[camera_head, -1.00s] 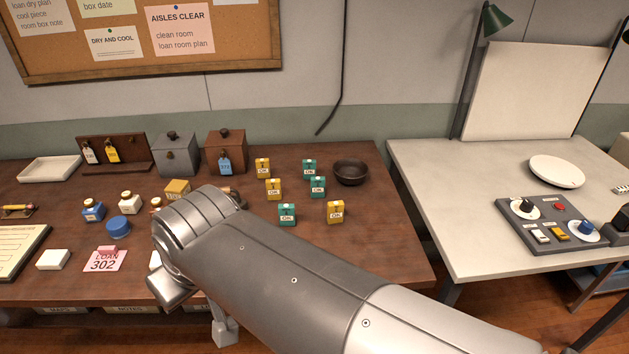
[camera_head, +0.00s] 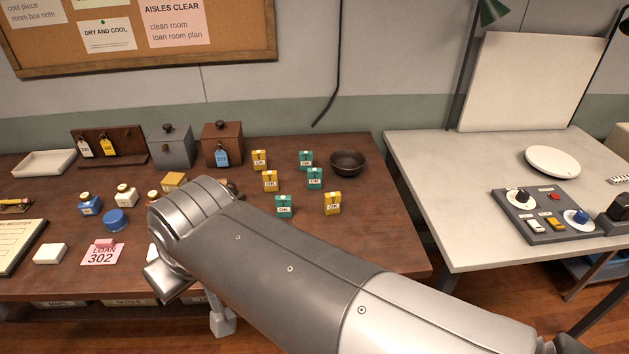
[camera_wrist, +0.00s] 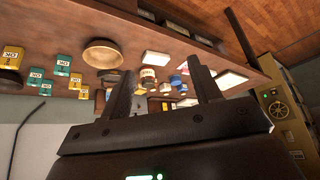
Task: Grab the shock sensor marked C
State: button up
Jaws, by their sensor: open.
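Several small boxes with OK labels stand on the brown table: three yellow ones, such as the front right one (camera_head: 332,203), and three teal ones, such as the front left one (camera_head: 284,206). They may be the shock sensors, but I cannot read a C on any. In the wrist view, tilted and upside down, yellow (camera_wrist: 12,57) and teal (camera_wrist: 62,63) boxes lie left of my gripper (camera_wrist: 163,85). Its two fingers are apart with nothing held between them. In the head view my arm hides most of the gripper, left of the boxes.
A dark bowl (camera_head: 347,162) stands right of the boxes. A brown box (camera_head: 222,145) and a grey box (camera_head: 172,147) stand behind my arm. Jars, such as a blue one (camera_head: 90,204), stand left. A white table (camera_head: 450,180) with a control panel (camera_head: 548,217) is at right.

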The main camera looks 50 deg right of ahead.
jog(key=shift+o, duration=0.9)
jog(key=w+d+r+m, duration=0.2)
jog(key=w+d, duration=0.5)
jog(key=w, duration=0.1)
jog(key=m+g+h, duration=0.3)
jog(key=m, duration=0.5)
send_near(314, 170)
jog(key=f, duration=0.2)
jog(key=x, duration=1)
jog(key=shift+w+d+f, duration=0.1)
jog(key=shift+w+d, duration=0.2)
jog(key=shift+d, duration=0.15)
